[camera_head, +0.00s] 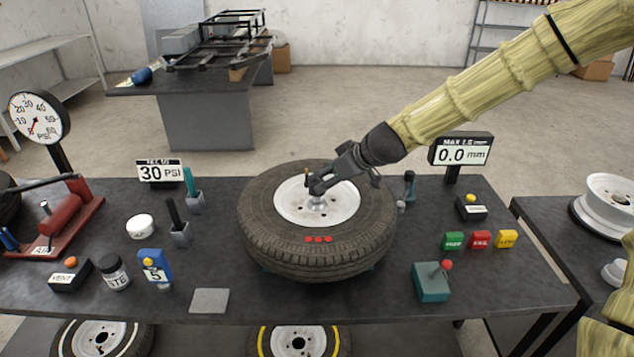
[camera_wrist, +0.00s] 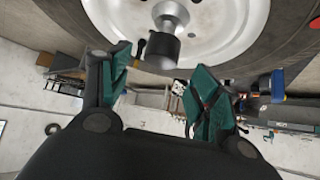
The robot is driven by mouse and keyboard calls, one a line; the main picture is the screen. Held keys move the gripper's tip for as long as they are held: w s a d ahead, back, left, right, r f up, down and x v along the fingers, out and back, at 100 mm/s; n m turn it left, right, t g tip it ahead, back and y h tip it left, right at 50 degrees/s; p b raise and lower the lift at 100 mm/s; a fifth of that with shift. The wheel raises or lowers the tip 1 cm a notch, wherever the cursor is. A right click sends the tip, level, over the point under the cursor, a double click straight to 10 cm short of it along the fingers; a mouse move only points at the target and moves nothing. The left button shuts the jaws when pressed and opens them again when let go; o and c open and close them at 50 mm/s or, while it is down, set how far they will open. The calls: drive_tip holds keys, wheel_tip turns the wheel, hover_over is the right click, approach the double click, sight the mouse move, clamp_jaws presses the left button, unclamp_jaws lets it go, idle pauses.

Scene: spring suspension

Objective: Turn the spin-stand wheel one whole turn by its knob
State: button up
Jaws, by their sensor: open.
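The wheel (camera_head: 260,237), a black tyre with a white rim (camera_head: 339,211), lies flat on the bench in the head view, with three red marks on its near sidewall. A silver hub post (camera_head: 316,204) stands at its middle. In the wrist view a silver post with a black cylindrical end (camera_wrist: 163,48) stands out from the white rim (camera_wrist: 225,25). A small dark piece beside it may be the knob; I cannot tell. My gripper (camera_head: 318,182) is over the rim near the hub. In the wrist view my gripper (camera_wrist: 163,80) is open, its green-padded fingers apart and nothing between them.
A gauge reading 0.0 mm (camera_head: 461,151) stands behind right. A teal box with a red-topped lever (camera_head: 431,284) is front right, near coloured buttons (camera_head: 480,240). Tool holders (camera_head: 181,234) and a blue stand (camera_head: 155,267) are left. A grey pad (camera_head: 209,301) lies at the front.

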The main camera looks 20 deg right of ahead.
sight(318, 182)
drive_tip(key=shift+p+x, duration=0.4)
drive_tip(key=shift+x, duration=2.55)
clamp_jaws()
drive_tip(key=shift+w+n, duration=0.1)
drive_tip(key=shift+n, duration=0.2)
